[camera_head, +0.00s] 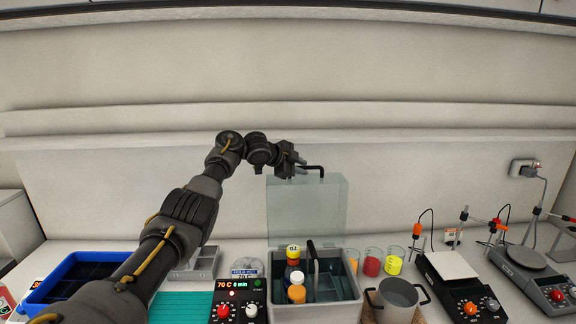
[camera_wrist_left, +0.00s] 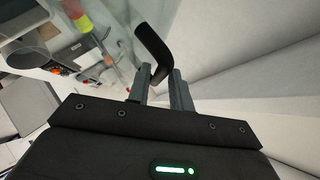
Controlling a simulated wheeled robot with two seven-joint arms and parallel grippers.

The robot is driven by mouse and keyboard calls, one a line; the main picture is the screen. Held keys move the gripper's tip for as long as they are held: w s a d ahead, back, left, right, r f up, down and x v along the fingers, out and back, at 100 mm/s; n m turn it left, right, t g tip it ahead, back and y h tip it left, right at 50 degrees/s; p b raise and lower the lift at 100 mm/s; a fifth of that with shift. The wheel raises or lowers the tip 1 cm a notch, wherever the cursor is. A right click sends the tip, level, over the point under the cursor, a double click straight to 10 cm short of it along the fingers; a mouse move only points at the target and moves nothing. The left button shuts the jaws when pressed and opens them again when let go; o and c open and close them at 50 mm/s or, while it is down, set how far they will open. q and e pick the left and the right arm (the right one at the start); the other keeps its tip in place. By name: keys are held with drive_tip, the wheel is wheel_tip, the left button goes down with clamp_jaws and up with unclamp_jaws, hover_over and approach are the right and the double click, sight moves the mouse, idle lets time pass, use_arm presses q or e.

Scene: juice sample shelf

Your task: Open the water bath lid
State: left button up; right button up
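The water bath (camera_head: 316,312) stands on the bench with its clear lid (camera_head: 325,212) raised upright at the back. The lid has a black handle (camera_head: 314,168) at its top edge. My left gripper (camera_head: 294,164) is at the left end of this handle. In the left wrist view, the two fingers (camera_wrist_left: 158,88) stand on either side of the black handle (camera_wrist_left: 152,48) and appear closed on it. My right gripper is not in view.
A control unit (camera_head: 239,296) reading 70 C is left of the bath. A metal pot (camera_head: 397,300), beakers of coloured liquid (camera_head: 372,265) and two hotplates (camera_head: 458,278) are to the right. A blue tray (camera_head: 62,279) is at the left, partly behind my arm.

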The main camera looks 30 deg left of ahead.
sight(285, 183)
use_arm(q)
drive_tip(key=b+v, duration=0.3)
drive_tip(key=v, duration=0.4)
drive_tip(key=shift+s+a+r+b, duration=0.1)
drive_tip(key=shift+s+a+b, duration=0.1)
drive_tip(key=shift+b, duration=0.1)
drive_tip(key=shift+s+r, duration=0.3)
